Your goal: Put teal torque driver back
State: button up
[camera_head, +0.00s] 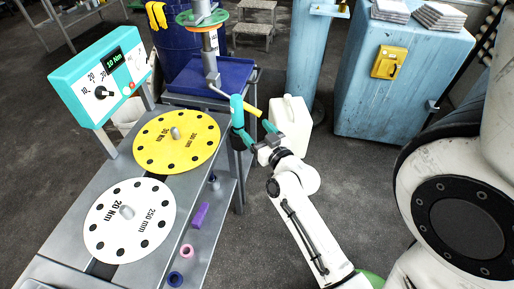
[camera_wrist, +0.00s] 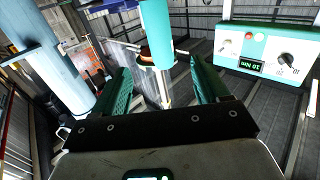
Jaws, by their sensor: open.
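The teal torque driver (camera_head: 237,108) stands roughly upright beside the right edge of the workbench, close to the blue tray. In the wrist view its teal handle (camera_wrist: 155,32) shows between the two fingers, with a thin metal shaft (camera_wrist: 165,92) beyond it. My gripper (camera_head: 252,129) is at the driver, its teal fingers spread. In the wrist view my gripper (camera_wrist: 160,68) is open, with visible gaps between the handle and both fingers. I cannot tell what supports the driver; its lower part is hidden by my gripper in the head view.
The bench holds a yellow disc (camera_head: 177,141), a white disc (camera_head: 129,221) and a teal-and-white control box (camera_head: 103,78) reading 10 Nm. A yellow bar (camera_head: 252,110) is right of the driver. A white canister (camera_head: 292,122) stands behind my gripper. Blue cabinets stand at the back right.

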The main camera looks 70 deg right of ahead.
jog(key=w+a+f+n+g+y, duration=0.25)
jog(key=a+f+y, duration=0.2)
jog(key=a, duration=0.35)
jog(key=w+a+f+n+g+y, duration=0.1)
jog(key=w+a+f+n+y, duration=0.15)
jog(key=a+y, duration=0.45)
jog(key=s+a+f+n+g, duration=0.2)
jog(key=s+a+f+g, duration=0.2)
jog(key=s+a+g, duration=0.5)
jog(key=s+a, duration=0.3)
jog(key=s, duration=0.1)
jog(key=shift+s+a+n, duration=0.2)
jog(key=shift+a+n, duration=0.05)
jog(key=shift+n, duration=0.05)
jog(key=shift+c, duration=0.3)
